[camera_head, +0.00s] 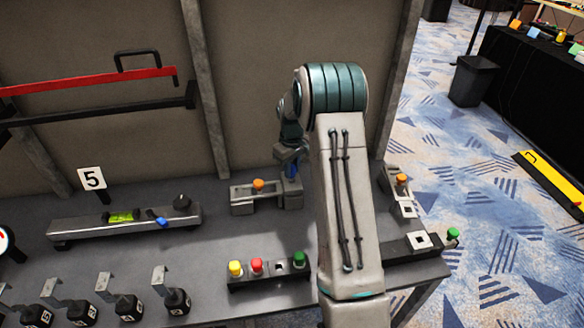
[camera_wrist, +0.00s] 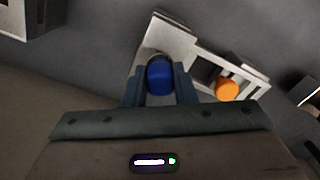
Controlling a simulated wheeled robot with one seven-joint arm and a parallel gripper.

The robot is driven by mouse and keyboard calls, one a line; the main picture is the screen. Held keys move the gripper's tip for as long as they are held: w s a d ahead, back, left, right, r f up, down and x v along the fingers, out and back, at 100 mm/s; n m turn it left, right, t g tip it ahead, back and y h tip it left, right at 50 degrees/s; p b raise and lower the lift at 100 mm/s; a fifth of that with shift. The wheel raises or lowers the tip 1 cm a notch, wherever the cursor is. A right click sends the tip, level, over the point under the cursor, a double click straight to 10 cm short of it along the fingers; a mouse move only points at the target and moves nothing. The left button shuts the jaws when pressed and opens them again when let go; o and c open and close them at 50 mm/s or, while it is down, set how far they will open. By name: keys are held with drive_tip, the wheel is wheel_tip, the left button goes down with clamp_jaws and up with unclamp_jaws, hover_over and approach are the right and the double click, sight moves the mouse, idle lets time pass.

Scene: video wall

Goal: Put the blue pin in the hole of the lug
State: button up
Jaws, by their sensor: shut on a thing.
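My gripper (camera_head: 290,158) is shut on the blue pin (camera_wrist: 159,75), with one finger on each side of it in the wrist view. In the head view the blue pin (camera_head: 292,170) shows as a small blue patch under the gripper, at the right end of a grey fixture (camera_head: 241,206). In the wrist view the pin overlaps a pale metal lug (camera_wrist: 172,38). The pin's lower end and the lug's hole are hidden, so I cannot tell whether the pin is in the hole. An orange pin (camera_head: 258,184) stands on the same fixture, to the left.
A block with yellow, red and green knobs (camera_head: 270,281) stands in front. Several black weights with hooks (camera_head: 177,301) stand front left. My arm hides part of the bench.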

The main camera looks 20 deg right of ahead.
drive_tip(key=shift+f+b, duration=0.35)
drive_tip(key=shift+f, duration=0.25)
drive_tip(key=o, duration=1.6)
drive_tip(key=shift+c, duration=0.2)
drive_tip(key=shift+r, duration=0.1)
drive_tip(key=shift+r+p, duration=2)
drive_tip(key=shift+r, duration=1.45)
